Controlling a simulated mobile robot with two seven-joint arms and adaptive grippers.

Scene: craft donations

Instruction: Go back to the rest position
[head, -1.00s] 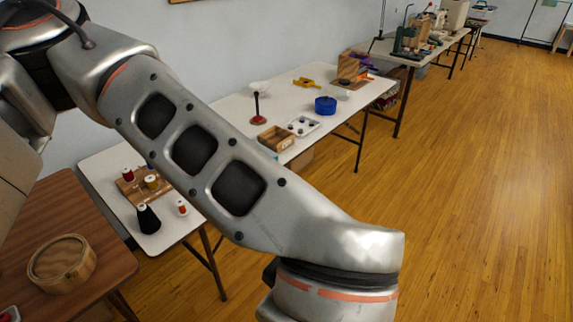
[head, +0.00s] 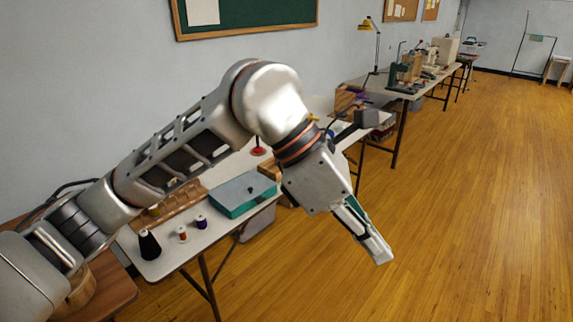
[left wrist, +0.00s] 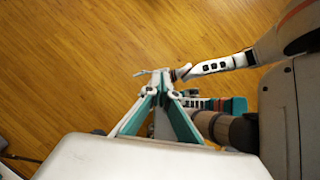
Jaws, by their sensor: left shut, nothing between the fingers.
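My left arm reaches in from the left of the head view, across the front of the craft tables. My left gripper (head: 378,252) points down and to the right over the bare floor, past the table edge. Its fingers are together with nothing between them. In the left wrist view the left gripper (left wrist: 160,76) also shows its fingertips meeting above the floor. Silver arm parts of mine and a silver and teal part show at the right of that view. I cannot make out the right gripper's jaws.
A white table (head: 228,168) stands behind the arm, with a teal box (head: 240,193), a black cone (head: 149,245) and a purple spool (head: 201,222). A brown table (head: 112,284) stands at lower left. Open wooden floor (head: 470,210) fills the right.

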